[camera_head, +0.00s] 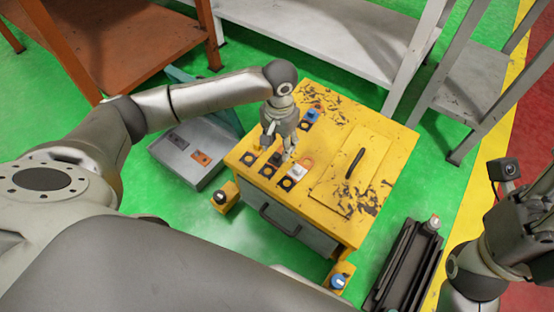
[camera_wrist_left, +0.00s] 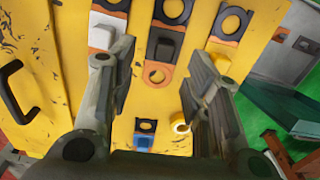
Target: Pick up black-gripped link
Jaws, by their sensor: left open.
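The black-gripped link (camera_wrist_left: 167,46) lies on the yellow cabinet top in the left wrist view. It has an orange plate, a black ring and a dark block grip. In the head view the link (camera_head: 274,163) lies between its neighbours, partly covered by my left gripper (camera_head: 279,147). My left gripper also shows in the left wrist view (camera_wrist_left: 158,55); its fingers are open, one on each side of the link in the picture. Nothing is held; the height above the link is hard to judge. My right gripper (camera_head: 525,220) is at the right edge, its fingers unclear.
A blue link (camera_head: 309,117) lies farther back. A yellow cabinet (camera_head: 335,108) carries a black lid handle (camera_head: 355,163). A grey box (camera_head: 190,152) stands left on the green floor.

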